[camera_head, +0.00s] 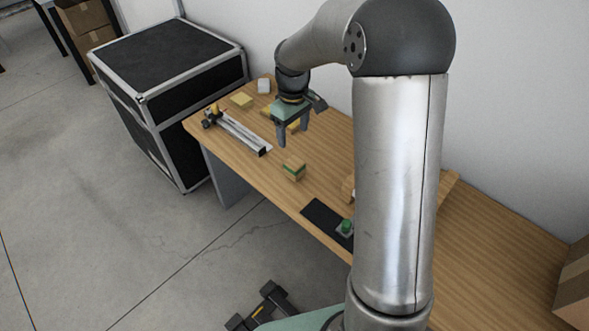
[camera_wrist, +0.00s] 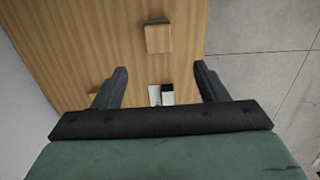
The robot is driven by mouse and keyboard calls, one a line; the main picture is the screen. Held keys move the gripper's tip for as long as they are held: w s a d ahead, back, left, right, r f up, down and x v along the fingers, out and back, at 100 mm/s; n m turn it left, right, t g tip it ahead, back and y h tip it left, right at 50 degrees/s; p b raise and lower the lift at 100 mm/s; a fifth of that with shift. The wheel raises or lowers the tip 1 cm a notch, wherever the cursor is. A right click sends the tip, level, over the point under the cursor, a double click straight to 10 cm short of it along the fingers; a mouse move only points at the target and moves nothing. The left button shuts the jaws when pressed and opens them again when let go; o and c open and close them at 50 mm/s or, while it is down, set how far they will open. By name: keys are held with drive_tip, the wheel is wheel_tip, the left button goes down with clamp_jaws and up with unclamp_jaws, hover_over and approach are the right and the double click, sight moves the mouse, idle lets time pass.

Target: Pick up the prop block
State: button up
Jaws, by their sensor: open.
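A small wooden block with a green band (camera_head: 293,170), which I take to be the prop block, sits on the wooden table (camera_head: 262,170) near its front edge. It also shows in the wrist view (camera_wrist: 158,38), ahead of the fingertips and roughly centred between them. My gripper (camera_head: 292,138) is open and empty above the table, behind and above the block in the head view. Its two dark fingers are spread wide in the wrist view (camera_wrist: 161,70), and neither touches the block.
A long metal rail fixture (camera_head: 242,133) lies to the left of the block. Yellow pieces (camera_head: 242,100) and a whitish block (camera_head: 264,86) are at the far end. A black mat (camera_head: 318,212) with a green-topped item (camera_head: 346,226) lies nearer. A black case (camera_head: 170,80) stands beyond the table.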

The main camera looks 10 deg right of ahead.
sight(294, 162)
wheel_tip(294, 162, down, 10)
drive_tip(key=shift+r+b, duration=0.1)
drive_tip(key=shift+b, duration=0.55)
drive_tip(key=shift+d+f+b, duration=0.15)
drive_tip(key=shift+f+b, duration=0.35)
drive_tip(key=shift+f, duration=2.35)
drive_tip(key=c, duration=1.1)
